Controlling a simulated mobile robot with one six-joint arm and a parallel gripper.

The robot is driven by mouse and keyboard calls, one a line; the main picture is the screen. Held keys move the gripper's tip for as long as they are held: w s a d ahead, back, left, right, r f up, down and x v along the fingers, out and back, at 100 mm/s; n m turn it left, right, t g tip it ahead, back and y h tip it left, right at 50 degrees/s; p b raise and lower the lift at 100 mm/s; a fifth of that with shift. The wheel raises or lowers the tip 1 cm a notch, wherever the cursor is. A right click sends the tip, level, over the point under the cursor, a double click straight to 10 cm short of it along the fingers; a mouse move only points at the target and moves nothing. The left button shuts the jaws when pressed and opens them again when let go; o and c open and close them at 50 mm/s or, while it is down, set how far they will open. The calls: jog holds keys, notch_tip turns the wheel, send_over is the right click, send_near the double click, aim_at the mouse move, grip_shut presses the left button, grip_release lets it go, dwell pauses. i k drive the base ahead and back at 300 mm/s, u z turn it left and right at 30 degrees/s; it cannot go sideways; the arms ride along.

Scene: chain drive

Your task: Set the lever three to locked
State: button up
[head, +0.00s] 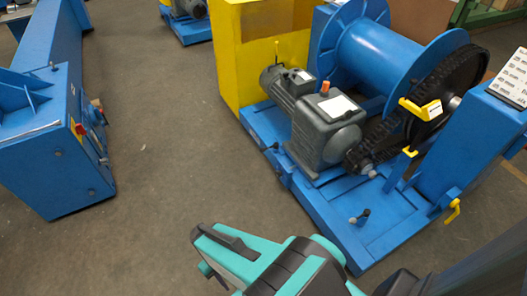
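The chain drive machine stands at the right on a blue base (385,225). A small lever with a dark knob (364,213) stands up from the base top. Yellow handles show on the chain side: one with a white label (421,108), a small one (410,152) below it, and one (453,211) on the base's right side. I cannot read which lever is three, or any lock marking. The teal and black end of my arm (215,255) shows at the bottom, apart from the machine.
A grey motor and gearbox (326,130), a blue drum (375,60) and a dark chain wheel (452,82) fill the machine. A yellow cabinet (255,50) stands behind. A blue machine (60,145) is at the left. The floor (165,140) between is clear.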

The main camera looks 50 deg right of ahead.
aim_at(276, 145)
jog(key=i, duration=0.9)
jog(key=u, duration=0.05)
